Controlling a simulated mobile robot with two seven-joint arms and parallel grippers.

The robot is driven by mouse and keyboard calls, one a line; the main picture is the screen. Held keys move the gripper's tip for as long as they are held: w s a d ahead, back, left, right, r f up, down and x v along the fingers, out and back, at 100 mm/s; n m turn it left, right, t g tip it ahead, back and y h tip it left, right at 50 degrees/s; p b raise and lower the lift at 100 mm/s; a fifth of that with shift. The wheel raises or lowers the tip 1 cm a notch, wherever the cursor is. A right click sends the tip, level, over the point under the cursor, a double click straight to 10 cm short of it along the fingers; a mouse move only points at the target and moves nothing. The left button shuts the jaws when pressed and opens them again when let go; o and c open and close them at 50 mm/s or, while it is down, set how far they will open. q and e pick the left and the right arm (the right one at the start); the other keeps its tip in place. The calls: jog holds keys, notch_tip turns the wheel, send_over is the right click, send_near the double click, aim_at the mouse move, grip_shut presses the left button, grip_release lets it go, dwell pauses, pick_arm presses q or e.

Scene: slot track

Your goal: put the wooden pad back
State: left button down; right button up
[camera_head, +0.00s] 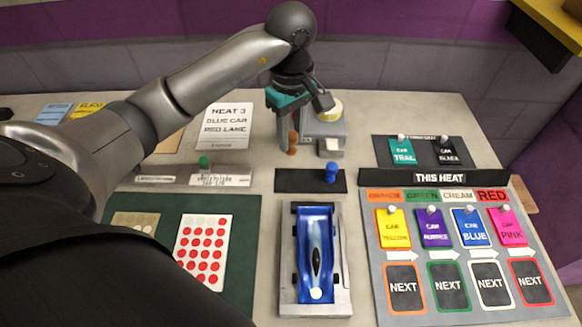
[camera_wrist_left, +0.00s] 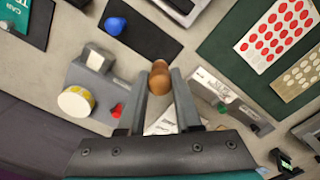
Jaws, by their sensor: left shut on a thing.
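My left gripper (camera_head: 294,122) points down over the back middle of the table, near the grey block. It is shut on the wooden pad (camera_head: 292,142), a small brown, rounded piece. In the left wrist view the wooden pad (camera_wrist_left: 160,80) sits between the two finger ends of the left gripper (camera_wrist_left: 161,82). I cannot tell whether its lower end touches the table or the block. The grey block (camera_head: 330,128) carries a yellow and white roll (camera_head: 328,108) and a white piece (camera_head: 330,146); in the left wrist view it stands left of the gripper. My right gripper is not in view.
A dark mat (camera_head: 290,181) with a blue knob piece (camera_head: 332,172) lies in front of the block. A blue car (camera_head: 316,250) sits in a grey tray. The heat board (camera_head: 460,260) is at right, a sheet of red dots (camera_head: 204,250) at left, a "HEAT 3" card (camera_head: 226,126) behind.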

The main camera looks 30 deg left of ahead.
pick_arm(q)
notch_tip(320, 180, down, 9)
jog(key=shift+f+b, duration=0.2)
jog(key=shift+b, duration=0.2)
jog(key=shift+f, duration=0.1)
jog(key=c, duration=0.6)
grip_release()
notch_tip(320, 180, up, 12)
jog(key=shift+r+p, duration=0.1)
jog(key=shift+p, duration=0.4)
